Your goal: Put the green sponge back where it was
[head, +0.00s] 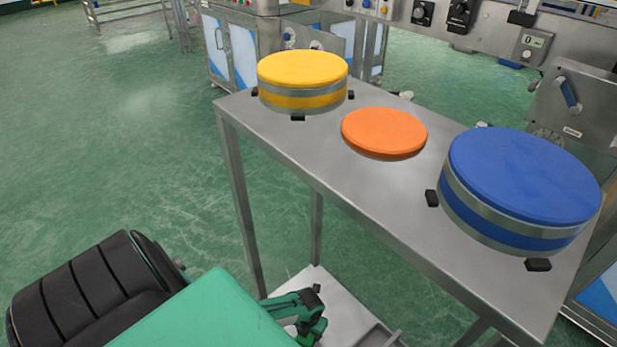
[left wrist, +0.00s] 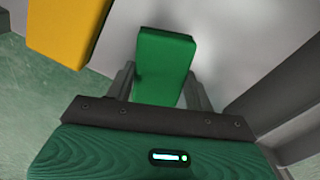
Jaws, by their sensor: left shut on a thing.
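The green sponge (left wrist: 166,62) shows in the left wrist view as a plain green block between the two grey fingers of my left gripper (left wrist: 160,85). The fingers are shut on it, one on each side. In the head view my left gripper (head: 308,315) is at the bottom, over the lower shelf of the metal table. I cannot make out the sponge apart from the green arm parts there. Whether the sponge touches the surface behind it is unclear. My right gripper is in neither view.
A yellow block (left wrist: 66,28) lies left of the sponge in the left wrist view. The metal table (head: 360,190) carries a yellow round container (head: 303,80), an orange disc (head: 384,132) and a blue round container (head: 520,190). Its lower shelf (head: 345,310) is partly hidden. Green floor (head: 110,150) lies open at left.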

